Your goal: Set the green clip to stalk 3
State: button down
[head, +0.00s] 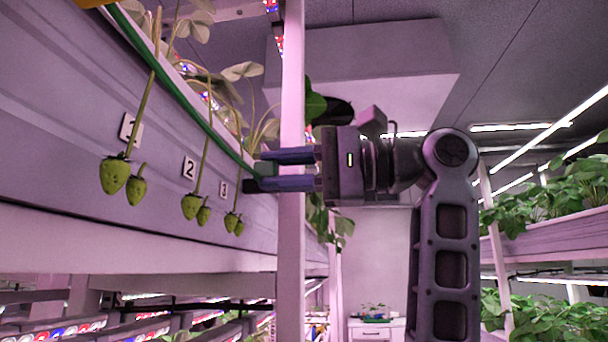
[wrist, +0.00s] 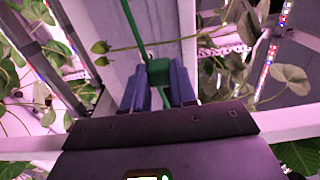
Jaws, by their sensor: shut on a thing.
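My gripper (head: 268,170) is shut on the green clip (wrist: 158,71), which sits between its two blue fingers; in the head view only a little of the clip (head: 264,168) shows at the fingertips. A green line (head: 190,118) runs from the clip up to the upper left. Number plate 3 (head: 224,189) is on the rack wall, left of the fingertips. Stalk 3 (head: 237,192) hangs beside it with green berries (head: 233,222). In the wrist view a stalk (wrist: 150,46) with berries (wrist: 101,47) crosses just beyond the clip. I cannot tell whether they touch.
Plate 1 (head: 130,130) and plate 2 (head: 189,168), with berried stalks, are nearer on the same wall (head: 60,120). A pale upright post (head: 292,240) stands by my fingers, partly behind them. Another planted rack (head: 550,243) is at right.

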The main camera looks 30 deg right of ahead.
jog(key=shift+s+a+f, duration=0.1)
jog(key=shift+s+a, duration=0.55)
jog(key=shift+s, duration=0.25)
jog(key=c, duration=0.9)
grip_release()
jog(key=shift+b+v, duration=0.9)
jog(key=shift+v, duration=3)
